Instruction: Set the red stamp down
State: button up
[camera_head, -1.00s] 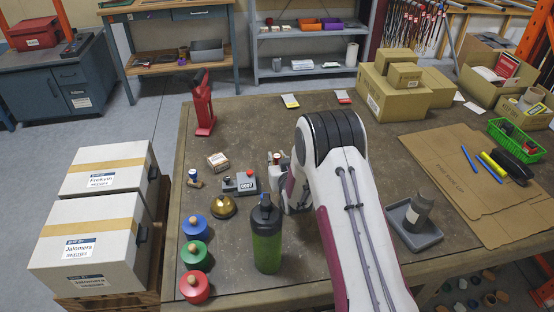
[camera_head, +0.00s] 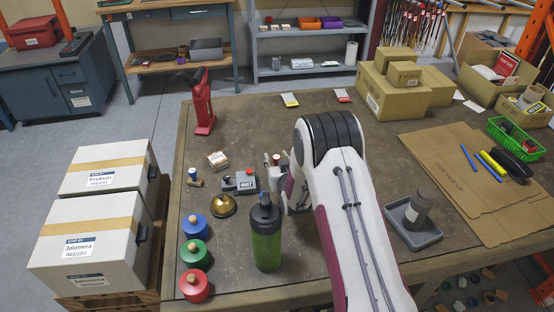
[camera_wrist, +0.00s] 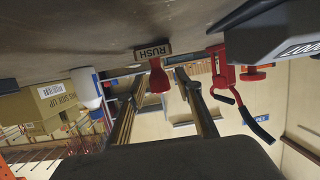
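The red stamp (camera_wrist: 157,80) has a red handle and a base lettered RUSH. In the wrist view, where the table (camera_wrist: 60,35) lies along the top, its base is against or very close to the table surface. My gripper (camera_wrist: 160,84) has its two fingers spread, one on each side of the handle, with gaps showing. In the head view my gripper (camera_head: 276,162) is low over the table, right of the grey numbering stamp (camera_head: 240,181) marked 0007. My arm hides part of it there.
A green bottle (camera_head: 266,235) stands in front of my gripper. A red tool (camera_head: 203,105) stands farther back.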

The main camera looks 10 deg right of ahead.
jog(key=shift+r, duration=0.1)
jog(key=shift+s+r, duration=0.15)
jog(key=shift+s, duration=0.15)
jog(key=shift+v, duration=5.7)
jog(key=s+d+r+g, duration=0.1)
jog(key=s+r+g, duration=0.1)
jog(key=s+r, duration=0.55)
jog(key=s+d+r+g, duration=0.15)
jog(key=s+r, duration=0.25)
jog(key=r, duration=0.6)
jog(key=s+r+g, duration=0.2)
jog(key=s+r, duration=0.1)
jog(key=s, duration=1.2)
jog(key=s+r+g, duration=0.3)
jog(key=s, duration=1.1)
jog(key=shift+s+d+m+h, duration=0.2)
jog(key=shift+s+m+h, duration=0.1)
jog(key=shift+s+h, duration=0.1)
